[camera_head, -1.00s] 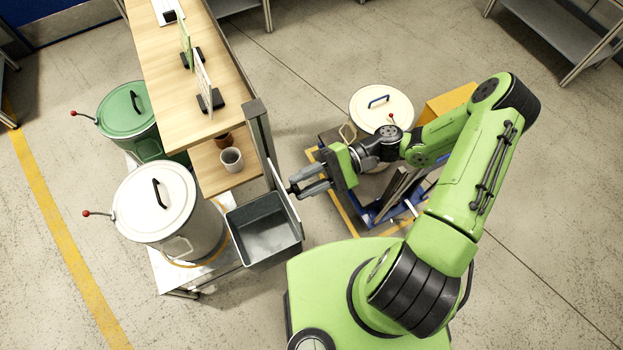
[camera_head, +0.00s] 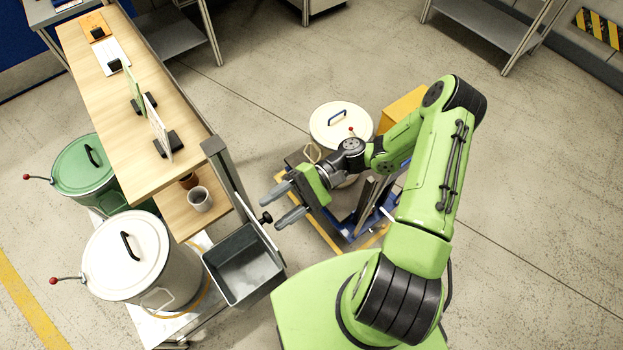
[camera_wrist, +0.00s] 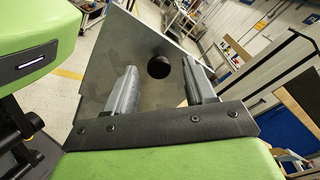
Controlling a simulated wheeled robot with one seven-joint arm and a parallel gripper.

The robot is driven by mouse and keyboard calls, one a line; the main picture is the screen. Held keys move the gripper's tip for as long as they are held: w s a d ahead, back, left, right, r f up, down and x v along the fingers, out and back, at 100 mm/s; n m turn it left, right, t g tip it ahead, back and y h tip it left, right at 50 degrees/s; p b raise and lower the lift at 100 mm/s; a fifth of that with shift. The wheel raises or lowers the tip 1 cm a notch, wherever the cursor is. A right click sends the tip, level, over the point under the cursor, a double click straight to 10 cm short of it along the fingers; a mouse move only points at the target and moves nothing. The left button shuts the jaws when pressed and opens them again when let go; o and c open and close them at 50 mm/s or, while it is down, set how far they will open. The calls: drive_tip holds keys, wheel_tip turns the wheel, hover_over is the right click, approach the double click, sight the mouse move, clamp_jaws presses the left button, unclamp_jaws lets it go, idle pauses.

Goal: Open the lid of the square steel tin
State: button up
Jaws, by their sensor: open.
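The square steel tin (camera_head: 240,275) is a dark grey open box at the end of the wooden bench, and I can see down into it. Its grey lid (camera_head: 245,217) stands up, roughly upright, along the tin's edge on my gripper's side. A black knob (camera_head: 265,218) sticks out of the lid toward my gripper. My gripper (camera_head: 271,210) is open, its two fingers apart near the knob. In the wrist view, the lid (camera_wrist: 150,40) fills the middle, and the knob (camera_wrist: 159,67) shows in the gap between the fingertips, apart from both fingers.
A white drum (camera_head: 125,255) and a green drum (camera_head: 85,165) stand left of the tin. A wooden bench (camera_head: 150,110) with cups below lies beyond it. Another drum (camera_head: 340,128) stands behind my gripper.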

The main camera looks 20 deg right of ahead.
drive_tip(key=v, duration=1.5)
drive_tip(key=shift+s, duration=0.1)
